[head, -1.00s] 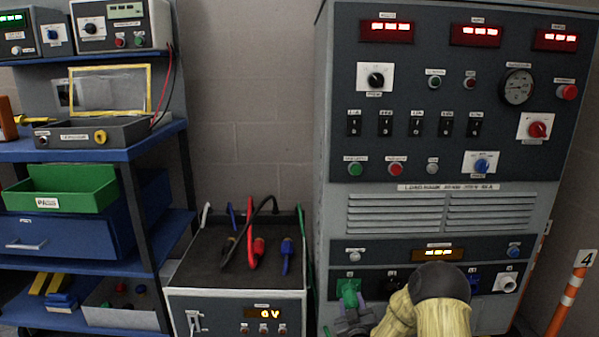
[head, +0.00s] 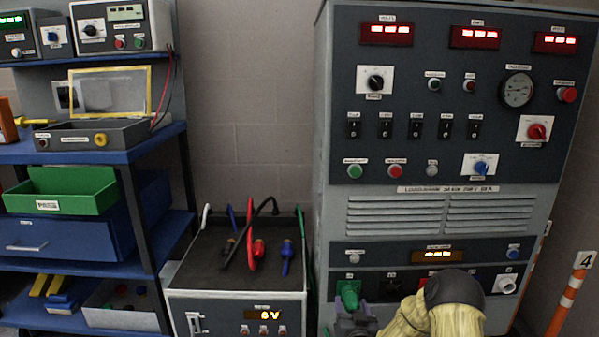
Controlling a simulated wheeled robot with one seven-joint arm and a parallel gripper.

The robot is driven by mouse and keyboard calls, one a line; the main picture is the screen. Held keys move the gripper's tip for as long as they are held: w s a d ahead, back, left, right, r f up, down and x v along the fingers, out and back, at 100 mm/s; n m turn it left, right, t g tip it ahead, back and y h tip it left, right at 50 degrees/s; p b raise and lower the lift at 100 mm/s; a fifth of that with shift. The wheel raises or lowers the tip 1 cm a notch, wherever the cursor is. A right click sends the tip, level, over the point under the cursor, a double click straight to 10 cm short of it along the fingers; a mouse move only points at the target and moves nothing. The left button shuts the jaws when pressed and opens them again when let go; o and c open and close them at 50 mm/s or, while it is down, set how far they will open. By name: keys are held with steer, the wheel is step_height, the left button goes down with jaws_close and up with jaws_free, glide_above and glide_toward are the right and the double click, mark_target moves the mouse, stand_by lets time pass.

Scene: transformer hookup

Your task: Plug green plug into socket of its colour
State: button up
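The green plug (head: 348,291) is at the leftmost socket position on the lower panel of the tall grey cabinet. It covers that socket, so its colour and how deep the plug sits cannot be seen. My gripper (head: 355,312) is just below and in front of the plug, touching it or very close. The fingers are small and dark, and I cannot tell whether they are shut on the plug. My arm hides part of the panel to the right.
A transformer box (head: 235,301) stands left of the cabinet (head: 420,220), with red (head: 259,247) and blue (head: 287,248) plugs and a black cable on top. Blue shelving (head: 100,150) is further left. A striped post (head: 563,318) stands at the right. Wall space between shelving and cabinet is clear.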

steer(key=shift+w+a+r, duration=0.2)
steer(key=shift+r, duration=0.1)
steer(key=shift+s+d+f, duration=0.1)
steer(key=shift+s+f, duration=0.05)
steer(key=shift+s, duration=0.65)
steer(key=shift+s+f, duration=0.1)
steer(key=shift+s, duration=0.7)
steer(key=shift+s+p, duration=0.3)
steer(key=shift+s, duration=0.6)
steer(key=shift+s+d, duration=0.1)
steer(key=s+p, duration=0.6)
steer(key=s, duration=1.1)
steer(key=shift+s, duration=0.15)
